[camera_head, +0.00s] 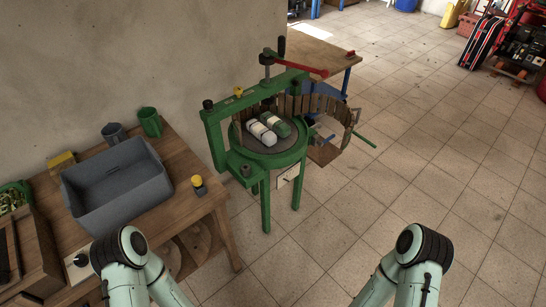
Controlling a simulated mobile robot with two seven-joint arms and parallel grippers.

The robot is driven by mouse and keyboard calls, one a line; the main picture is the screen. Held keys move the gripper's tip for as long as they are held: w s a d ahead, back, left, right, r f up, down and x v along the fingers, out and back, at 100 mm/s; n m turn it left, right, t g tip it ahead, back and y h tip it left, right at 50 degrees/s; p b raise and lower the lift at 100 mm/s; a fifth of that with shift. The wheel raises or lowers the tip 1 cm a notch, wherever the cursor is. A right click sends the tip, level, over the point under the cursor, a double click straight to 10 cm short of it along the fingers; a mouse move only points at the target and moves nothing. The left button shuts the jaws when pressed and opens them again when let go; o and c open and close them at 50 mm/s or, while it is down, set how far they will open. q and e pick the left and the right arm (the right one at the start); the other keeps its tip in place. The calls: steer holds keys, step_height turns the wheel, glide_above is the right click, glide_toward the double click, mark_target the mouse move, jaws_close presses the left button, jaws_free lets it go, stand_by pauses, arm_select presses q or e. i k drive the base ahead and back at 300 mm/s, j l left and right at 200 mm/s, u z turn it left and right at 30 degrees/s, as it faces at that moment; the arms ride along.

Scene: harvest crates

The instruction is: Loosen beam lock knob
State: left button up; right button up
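A green fruit press (264,189) stands on legs on the tiled floor in the middle of the view. Its green beam (258,92) runs across the top, above a round bed. A dark knob (208,104) sits at the beam's near left end, above the upright post. A small yellow-topped knob (238,91) stands on the beam a little further along. I cannot tell which one is the lock knob or how tight either is. Parts of both my arms show at the bottom, but neither gripper is in view.
Two wrapped bundles (262,132) lie on the press bed. A red handle (300,67) tops the screw. A wooden slatted cage (325,105) stands open behind. A wooden table (190,160) with a grey bin (120,185) is at left.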

mark_target(207, 105)
steer(key=i+l, duration=0.95)
steer(key=l+u, duration=0.1)
steer(key=u, duration=0.35)
steer(key=i+l+u, duration=0.1)
steer(key=u, duration=0.4)
steer(key=l+u, duration=0.2)
steer(key=u, duration=0.25)
